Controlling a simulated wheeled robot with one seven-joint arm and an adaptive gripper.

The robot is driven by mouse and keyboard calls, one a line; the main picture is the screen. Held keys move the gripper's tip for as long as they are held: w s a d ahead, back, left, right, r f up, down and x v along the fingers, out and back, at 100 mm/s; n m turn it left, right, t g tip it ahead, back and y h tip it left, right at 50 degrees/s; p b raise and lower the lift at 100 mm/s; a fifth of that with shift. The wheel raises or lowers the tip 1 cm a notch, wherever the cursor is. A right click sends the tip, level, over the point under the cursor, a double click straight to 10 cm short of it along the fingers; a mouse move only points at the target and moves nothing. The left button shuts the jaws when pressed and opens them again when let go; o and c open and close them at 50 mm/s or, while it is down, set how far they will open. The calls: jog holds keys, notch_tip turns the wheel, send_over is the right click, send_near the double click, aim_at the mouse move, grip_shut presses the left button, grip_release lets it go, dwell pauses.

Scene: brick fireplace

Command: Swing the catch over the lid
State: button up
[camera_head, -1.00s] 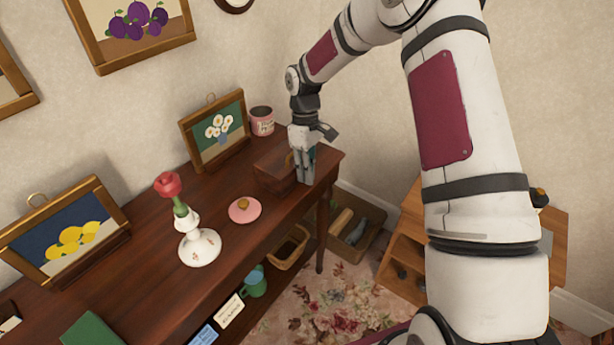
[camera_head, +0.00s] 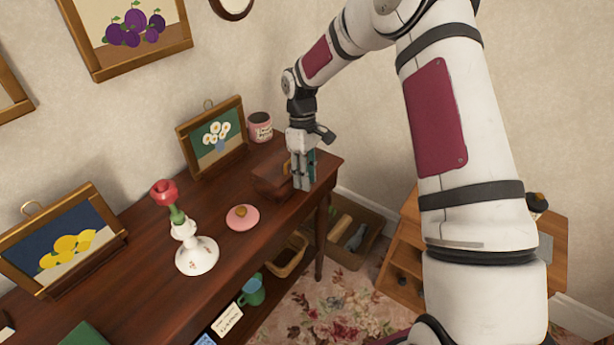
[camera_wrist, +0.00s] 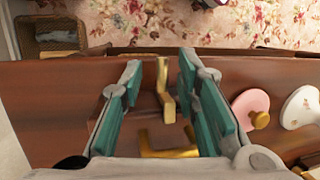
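The small dark wooden box (camera_head: 270,183) stands at the far right end of the sideboard. In the wrist view its reddish-brown top (camera_wrist: 150,128) lies below and between my fingers. A brass catch (camera_wrist: 163,88) stands up between the two teal finger pads, with a visible gap on each side. A U-shaped brass piece (camera_wrist: 168,152) lies nearer the wrist. My gripper (camera_wrist: 160,68) is open and touches neither side of the catch. In the head view my gripper (camera_head: 303,178) points down at the box's right side and hides part of it.
A pink disc with a knob (camera_head: 242,218) and a white candlestick with a red rose (camera_head: 197,256) stand left of the box. A pink tin (camera_head: 260,127) and a framed flower picture (camera_head: 213,138) are behind. The sideboard's edge (camera_head: 318,195) is close on the right.

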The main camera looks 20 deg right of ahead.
jog(key=v, duration=1.1)
jog(key=shift+r, duration=0.3)
jog(key=shift+d, duration=0.1)
